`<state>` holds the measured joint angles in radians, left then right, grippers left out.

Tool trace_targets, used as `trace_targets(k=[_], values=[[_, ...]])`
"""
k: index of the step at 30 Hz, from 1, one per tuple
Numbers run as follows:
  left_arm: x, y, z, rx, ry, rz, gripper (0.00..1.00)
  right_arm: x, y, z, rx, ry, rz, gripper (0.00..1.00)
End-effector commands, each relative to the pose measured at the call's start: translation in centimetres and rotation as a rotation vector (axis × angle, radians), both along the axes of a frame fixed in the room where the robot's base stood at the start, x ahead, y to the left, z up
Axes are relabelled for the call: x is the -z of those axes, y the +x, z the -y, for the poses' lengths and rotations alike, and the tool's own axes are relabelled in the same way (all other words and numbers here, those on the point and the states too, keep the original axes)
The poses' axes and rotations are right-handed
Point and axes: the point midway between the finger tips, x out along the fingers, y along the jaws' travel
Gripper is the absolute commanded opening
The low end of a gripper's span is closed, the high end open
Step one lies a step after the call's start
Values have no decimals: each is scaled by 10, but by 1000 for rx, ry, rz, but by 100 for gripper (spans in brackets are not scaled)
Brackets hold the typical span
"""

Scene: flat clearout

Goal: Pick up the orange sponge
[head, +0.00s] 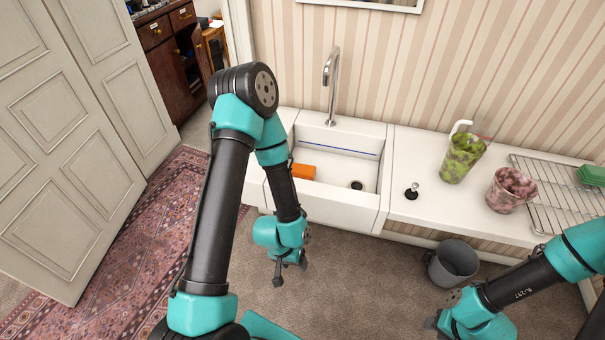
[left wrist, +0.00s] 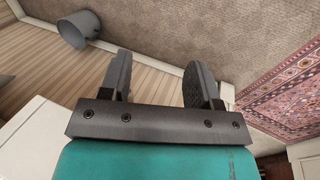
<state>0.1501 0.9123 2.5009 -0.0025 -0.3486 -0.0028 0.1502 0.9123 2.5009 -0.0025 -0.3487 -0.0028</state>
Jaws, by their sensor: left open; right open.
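The orange sponge (head: 303,171) lies in the left part of the white sink (head: 345,208), partly hidden behind my left arm in the head view. My left gripper (head: 290,272) hangs in front of the sink, lower in the picture than the sponge and apart from it. In the left wrist view its two dark fingers (left wrist: 158,85) are apart with nothing between them. My right gripper (head: 432,322) is at the bottom right of the head view, far from the sponge; its fingers are small and dark there. The sponge does not show in the left wrist view.
A curved metal tap (head: 331,85) stands behind the sink. On the counter (head: 420,170) are a black plunger-like stopper (head: 412,192), a green patterned jug (head: 460,158), a pink mottled pot (head: 510,190) and a wire rack (head: 560,200). A grey bin (head: 455,262) stands on the floor.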

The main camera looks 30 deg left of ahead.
Motion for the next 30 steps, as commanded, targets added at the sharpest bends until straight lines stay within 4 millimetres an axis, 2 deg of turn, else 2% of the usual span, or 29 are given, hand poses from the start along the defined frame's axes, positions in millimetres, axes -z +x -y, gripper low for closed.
trace_targets(k=[2, 11, 18, 22, 26, 30], values=[[0, 0, 0, 0, 0, 0, 65, 0, 0, 0, 0, 0, 0, 43], [0, 0, 0, 0, 0, 0, 93, 0, 0, 0, 0, 0, 0, 43], [0, 1, 0, 1, 0, 1, 94, 0, 0, 0, 0, 0, 0, 43], [-5, 8, 6, 12, 6, 23, 94, 0, 0, 0, 0, 0, 0, 43], [-19, 27, 23, 39, 18, 79, 94, 0, 0, 0, 0, 0, 0, 43], [-43, 54, 53, 79, 33, 172, 94, 0, 0, 0, 0, 0, 0, 43]])
